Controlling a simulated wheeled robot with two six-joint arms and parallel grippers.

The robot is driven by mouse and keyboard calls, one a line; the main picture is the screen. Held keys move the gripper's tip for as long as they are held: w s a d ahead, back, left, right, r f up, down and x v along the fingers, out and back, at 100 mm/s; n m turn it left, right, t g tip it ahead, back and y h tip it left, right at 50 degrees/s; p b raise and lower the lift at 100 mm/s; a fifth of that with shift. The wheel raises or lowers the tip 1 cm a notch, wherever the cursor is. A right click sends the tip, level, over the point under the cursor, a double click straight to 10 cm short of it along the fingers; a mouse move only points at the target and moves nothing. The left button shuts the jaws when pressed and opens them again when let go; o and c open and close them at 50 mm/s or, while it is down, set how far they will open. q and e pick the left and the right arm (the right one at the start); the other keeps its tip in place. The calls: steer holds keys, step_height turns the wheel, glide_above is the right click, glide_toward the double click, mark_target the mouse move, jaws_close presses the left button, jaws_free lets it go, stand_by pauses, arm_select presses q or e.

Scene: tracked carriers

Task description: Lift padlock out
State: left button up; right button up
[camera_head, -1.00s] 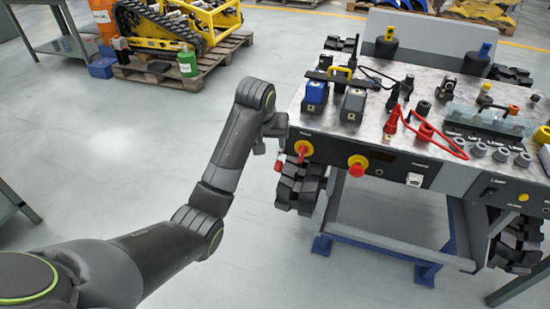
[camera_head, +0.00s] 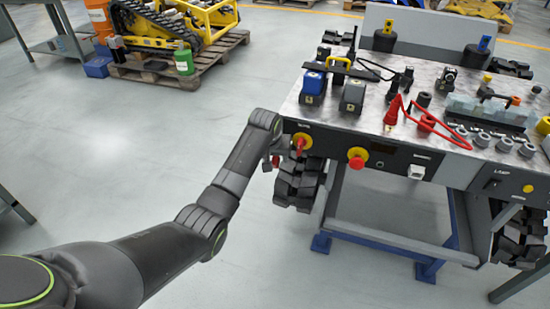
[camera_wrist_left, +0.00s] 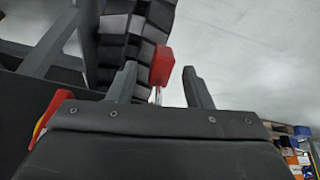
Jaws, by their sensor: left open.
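A small red padlock (camera_wrist_left: 162,65) shows in the left wrist view between the two fingers of my left gripper (camera_wrist_left: 160,84). A thin silvery part, likely its shackle, runs from it toward the gripper body. The fingers are open, with gaps showing beside the red body. In the head view the padlock (camera_head: 277,161) is a small red patch beside my left gripper (camera_head: 270,163), at the cart's front left corner. The wrist hides most of the gripper there. A red switch handle on a yellow ring (camera_head: 301,142) is just to the right. My right gripper is out of view.
The cart's metal top (camera_head: 370,115) carries blue and grey blocks, a red cable and several fittings. A red button on a yellow base (camera_head: 357,157) is on the front panel. A black tread (camera_head: 298,184) lies close below my gripper. Open floor (camera_head: 150,140) is to the left.

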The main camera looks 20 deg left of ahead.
arm_select(q)
jaws_close()
stand_by(0.4)
